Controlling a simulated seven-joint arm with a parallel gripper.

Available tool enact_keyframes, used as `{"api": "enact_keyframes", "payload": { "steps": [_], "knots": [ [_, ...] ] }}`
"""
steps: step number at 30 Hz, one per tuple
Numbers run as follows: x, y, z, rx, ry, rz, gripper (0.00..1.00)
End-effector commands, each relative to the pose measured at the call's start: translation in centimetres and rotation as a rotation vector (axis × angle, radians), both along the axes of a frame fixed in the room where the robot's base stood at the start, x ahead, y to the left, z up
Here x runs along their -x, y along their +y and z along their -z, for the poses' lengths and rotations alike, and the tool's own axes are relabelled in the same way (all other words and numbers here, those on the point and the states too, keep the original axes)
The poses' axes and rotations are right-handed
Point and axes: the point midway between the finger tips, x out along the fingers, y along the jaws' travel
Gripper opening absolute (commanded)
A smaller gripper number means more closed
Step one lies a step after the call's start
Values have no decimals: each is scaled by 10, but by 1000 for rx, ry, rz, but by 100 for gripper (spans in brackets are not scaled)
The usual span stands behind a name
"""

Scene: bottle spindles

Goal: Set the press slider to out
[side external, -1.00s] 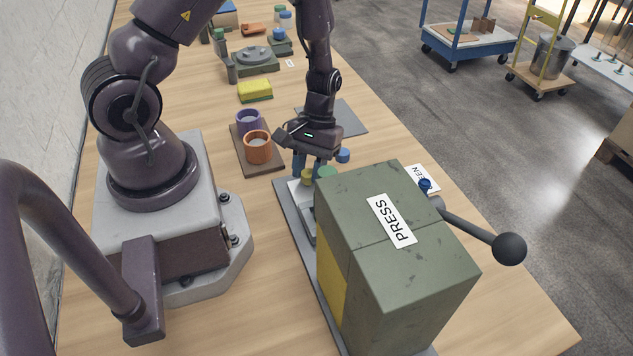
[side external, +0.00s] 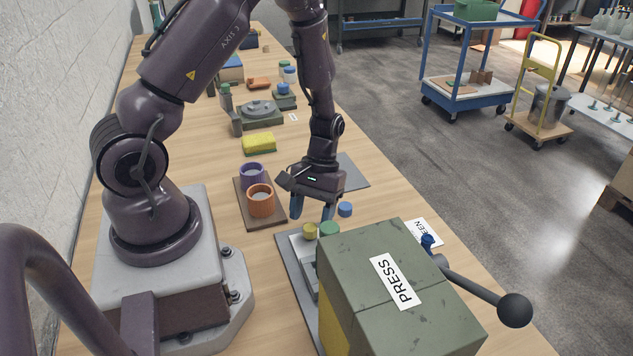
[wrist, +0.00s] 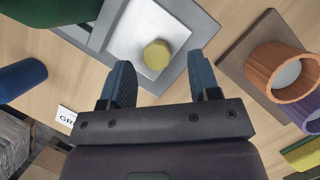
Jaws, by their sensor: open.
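The green press (side external: 350,265) stands at the front right of the bench with a PRESS label on top. Its pale slider plate (wrist: 120,45) carries a yellow knob (wrist: 156,54), which also shows in the side view (side external: 309,231) at the back end of the press. My gripper (side external: 312,212) is open and points down just behind and above the knob. In the wrist view my gripper (wrist: 162,75) has its two blue fingers apart, with the knob ahead between them, not held. The press body hides part of the slider in the side view.
The press lever with a black ball (side external: 515,310) juts right. Orange (side external: 261,201) and purple (side external: 252,174) cups stand on a brown board to the left.

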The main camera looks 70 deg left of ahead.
Motion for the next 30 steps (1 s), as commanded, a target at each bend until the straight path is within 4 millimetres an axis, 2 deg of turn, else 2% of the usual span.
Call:
{"api": "enact_keyframes", "payload": {
  "steps": [9,15,21,30],
  "knots": [
    [-20,20,-66,-4,-8,-1,56],
    [-28,29,-94,-5,-7,-2,56],
    [-30,31,-104,-4,-3,-2,56],
    [-30,32,-103,-3,-6,6,56]
  ]
}}
